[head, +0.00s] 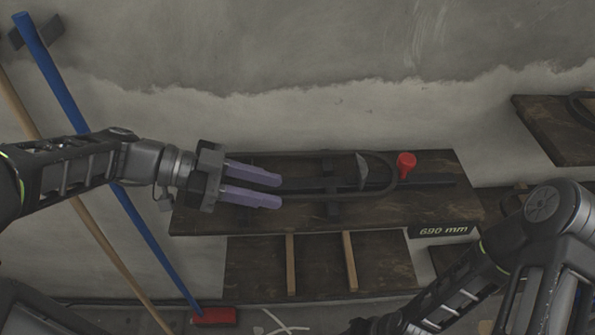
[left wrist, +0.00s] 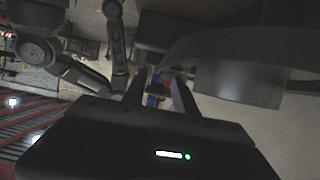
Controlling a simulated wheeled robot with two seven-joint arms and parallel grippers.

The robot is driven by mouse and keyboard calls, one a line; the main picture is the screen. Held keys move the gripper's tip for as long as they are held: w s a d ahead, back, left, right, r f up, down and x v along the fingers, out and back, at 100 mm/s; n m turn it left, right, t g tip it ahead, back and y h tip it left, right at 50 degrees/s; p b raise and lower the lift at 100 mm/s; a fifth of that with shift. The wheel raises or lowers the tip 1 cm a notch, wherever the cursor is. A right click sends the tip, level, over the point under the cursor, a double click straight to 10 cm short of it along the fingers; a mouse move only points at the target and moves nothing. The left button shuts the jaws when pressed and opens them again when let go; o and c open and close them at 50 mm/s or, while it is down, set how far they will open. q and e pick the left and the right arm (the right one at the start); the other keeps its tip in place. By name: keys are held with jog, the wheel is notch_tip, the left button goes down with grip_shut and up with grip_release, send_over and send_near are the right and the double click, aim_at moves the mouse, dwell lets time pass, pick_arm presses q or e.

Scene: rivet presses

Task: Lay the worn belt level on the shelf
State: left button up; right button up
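The worn belt (head: 396,178) is a dark loop lying along the shelf (head: 435,209), its rounded right end beside a red knob (head: 405,162). A grey wedge-shaped piece (head: 362,173) stands inside the loop. My left gripper (head: 281,191) is over the shelf's left part, its two purple fingers pointing right, apart. They hide the belt's left end. In the left wrist view the fingers (left wrist: 160,90) are also apart with nothing visible held between them; a broad grey curved band passes close beside them, and I cannot tell whether it is the belt. My right gripper's fingers are not visible.
The shelf's front carries a "690 mm" label (head: 444,231). A lower dark board (head: 320,265) with wooden strips is below. A blue pole (head: 60,85) and a tan pole lean at left. A second shelf (head: 550,130) is at right. My right arm fills the lower right.

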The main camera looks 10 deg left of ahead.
aim_at(298, 196)
pick_arm(q)
jog(key=x, duration=0.3)
jog(key=shift+w+d+f+p, duration=0.1)
jog(key=shift+d+f+p, duration=0.05)
jog(key=shift+d+p, duration=0.15)
jog(key=shift+c, duration=0.4)
grip_shut()
dwell(0.4)
